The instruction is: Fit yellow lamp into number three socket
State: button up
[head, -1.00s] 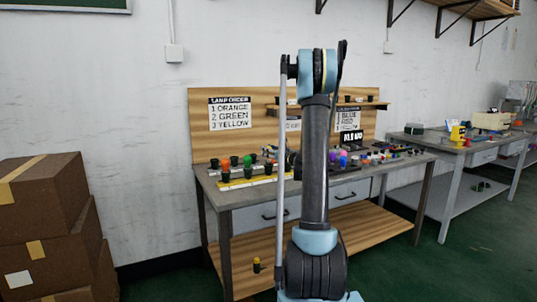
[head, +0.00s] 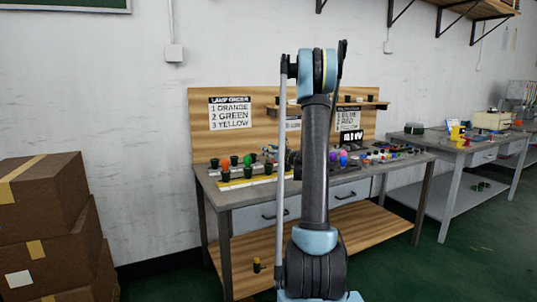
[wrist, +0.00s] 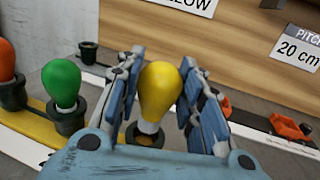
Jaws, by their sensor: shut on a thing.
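The yellow lamp (wrist: 160,92) stands upright between the fingers of my gripper (wrist: 162,72) in the wrist view, bulb up. My gripper is shut on it. Its lower end is at a black socket (wrist: 146,138), in line with the orange and green lamps' sockets; I cannot tell how deep it sits. The green lamp (wrist: 61,84) stands in its black socket to the left, and the orange lamp (wrist: 6,60) in another farther left. In the head view, my arm hides the gripper and yellow lamp; the green lamp (head: 248,160) and orange lamp (head: 225,163) show on the bench.
The lamp order sign (head: 230,114) reads 1 orange, 2 green, 3 yellow. The sockets stand along a yellow strip (wrist: 22,124) on the grey bench (head: 225,184). A wooden back panel (wrist: 130,22) rises behind. Orange and black parts (wrist: 290,126) lie to the right.

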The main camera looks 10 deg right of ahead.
jog(key=shift+f, duration=1.2)
jog(key=o, duration=1)
jog(key=shift+s, duration=0.1)
jog(key=v, duration=1.1)
jog(key=shift+s+d, duration=0.3)
